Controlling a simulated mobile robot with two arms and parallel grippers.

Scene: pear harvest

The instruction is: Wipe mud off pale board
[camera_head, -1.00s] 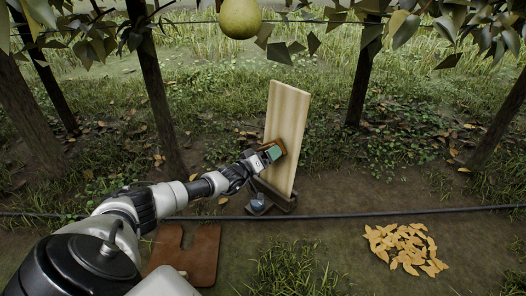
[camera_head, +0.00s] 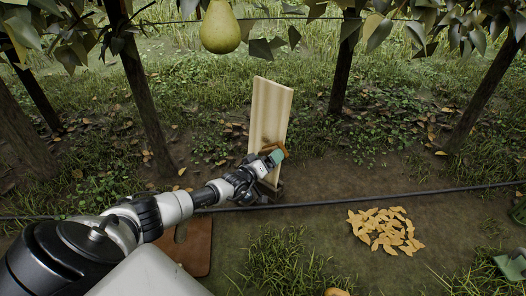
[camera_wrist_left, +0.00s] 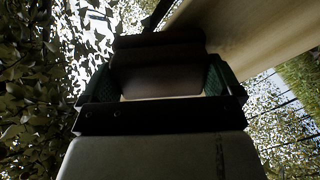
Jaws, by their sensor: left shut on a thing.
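The pale board (camera_head: 268,112) stands nearly upright and slightly tilted on a dark foot at the picture's centre, with faint vertical streaks. No clear mud patch can be made out on it. My left gripper (camera_head: 274,155), with green fingers, is shut on a brown block (camera_head: 270,147) at the board's lower part. In the left wrist view the brown block (camera_wrist_left: 158,65) sits between the green fingers, and the board (camera_wrist_left: 245,35) is close by at upper right. Whether the block touches the board cannot be told. My right gripper is not in view.
A pear (camera_head: 220,28) hangs among leaves above. Dark trunks (camera_head: 142,90) stand either side. A black hose (camera_head: 400,193) crosses the ground. A heap of yellow leaves (camera_head: 385,230) lies right, and a brown mat (camera_head: 195,245) lies under my left arm.

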